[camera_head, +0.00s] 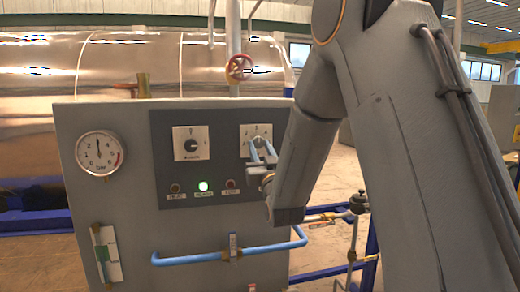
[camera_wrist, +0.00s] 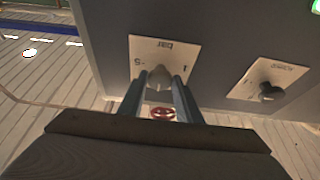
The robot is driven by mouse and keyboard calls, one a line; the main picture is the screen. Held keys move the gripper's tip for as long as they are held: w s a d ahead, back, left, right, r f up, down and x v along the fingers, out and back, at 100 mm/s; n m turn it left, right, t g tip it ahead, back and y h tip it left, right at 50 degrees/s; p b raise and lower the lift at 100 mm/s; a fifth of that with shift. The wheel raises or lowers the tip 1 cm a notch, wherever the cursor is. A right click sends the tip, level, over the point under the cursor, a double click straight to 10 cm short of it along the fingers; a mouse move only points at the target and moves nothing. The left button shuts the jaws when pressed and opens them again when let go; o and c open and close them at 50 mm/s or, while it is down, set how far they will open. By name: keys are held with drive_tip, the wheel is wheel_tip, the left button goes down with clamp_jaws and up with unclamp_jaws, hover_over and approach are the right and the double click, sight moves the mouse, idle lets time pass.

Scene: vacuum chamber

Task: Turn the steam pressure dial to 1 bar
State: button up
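The pressure dial's white plate (camera_head: 246,130) is at the right of the dark panel, numbered around its edge. In the wrist view the plate (camera_wrist: 150,46) is upside down, with "bar", 1 and 5 visible. Its grey knob (camera_wrist: 159,76) stands between the two fingers of my gripper (camera_wrist: 159,80). The fingers are apart, one on each side of the knob, with what looks like a small gap. I cannot tell clearly where the knob points. In the head view my gripper (camera_head: 262,150) is in front of the dial and hides most of the knob.
A second dial (camera_head: 192,144) with a black knob is left of it; it also shows in the wrist view (camera_wrist: 268,92). A round gauge (camera_head: 99,153) is farther left. Below are several small lamps, one lit green (camera_head: 203,186), and a blue pipe handle (camera_head: 200,257).

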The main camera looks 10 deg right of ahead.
drive_tip(key=shift+c, duration=1)
